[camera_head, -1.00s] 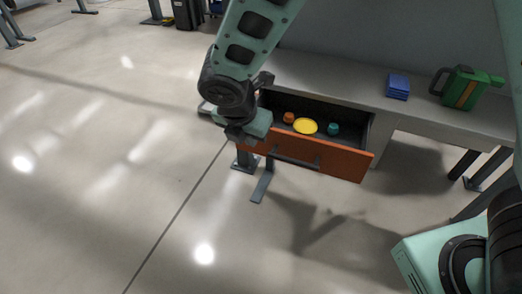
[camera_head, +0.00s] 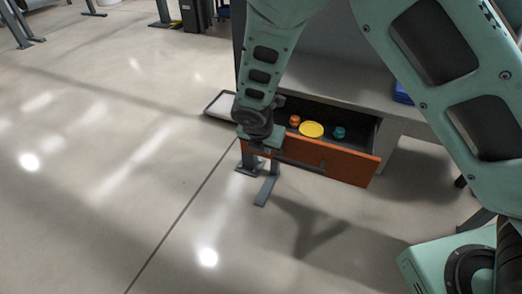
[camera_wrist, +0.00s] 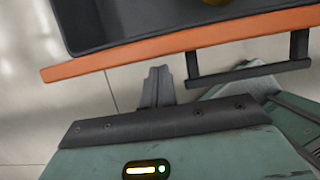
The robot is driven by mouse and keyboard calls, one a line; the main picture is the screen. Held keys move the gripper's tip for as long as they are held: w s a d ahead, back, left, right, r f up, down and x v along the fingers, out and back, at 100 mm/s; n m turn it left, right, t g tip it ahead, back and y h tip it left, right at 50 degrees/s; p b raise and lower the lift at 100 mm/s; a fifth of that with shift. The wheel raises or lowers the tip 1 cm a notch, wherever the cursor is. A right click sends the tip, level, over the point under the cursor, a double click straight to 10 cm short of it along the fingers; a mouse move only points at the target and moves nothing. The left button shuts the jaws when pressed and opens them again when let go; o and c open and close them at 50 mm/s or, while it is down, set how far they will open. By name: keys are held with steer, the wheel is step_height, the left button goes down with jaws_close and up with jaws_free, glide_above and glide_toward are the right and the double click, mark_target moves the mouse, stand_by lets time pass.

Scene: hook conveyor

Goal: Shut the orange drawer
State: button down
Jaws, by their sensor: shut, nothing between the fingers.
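The orange drawer (camera_head: 345,165) stands pulled out under the grey workbench. Inside it are a yellow disc (camera_head: 311,129), a small orange object (camera_head: 294,120) and a teal object (camera_head: 339,132). My gripper (camera_wrist: 158,76) is shut and empty. It is at the left part of the drawer's orange front, which also shows in the wrist view (camera_wrist: 130,60). Its fingertips lie left of the dark bar handle (camera_wrist: 250,74), just outside the front. I cannot tell whether they touch it.
The workbench top (camera_head: 350,80) is above the drawer. A blue object (camera_head: 402,92) on it is partly hidden by my arm. A light tray-like surface (camera_head: 221,104) juts out left of the drawer. The floor in front is mostly open, with a bench leg (camera_head: 266,188) below.

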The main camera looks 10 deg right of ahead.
steer(key=shift+w+d, duration=0.15)
steer(key=shift+w, duration=0.15)
steer(key=w+d+p, duration=0.2)
steer(key=w+d, duration=0.1)
steer(key=w, duration=0.2)
steer(key=w+d+p, duration=0.2)
steer(key=w+d, duration=0.2)
steer(key=w, duration=0.1)
steer(key=w+d+p, duration=0.2)
steer(key=w+d, duration=0.1)
steer(key=w, duration=0.3)
steer(key=shift+d+p, duration=0.25)
steer(key=shift+p, duration=0.15)
steer(key=shift+r, duration=0.15)
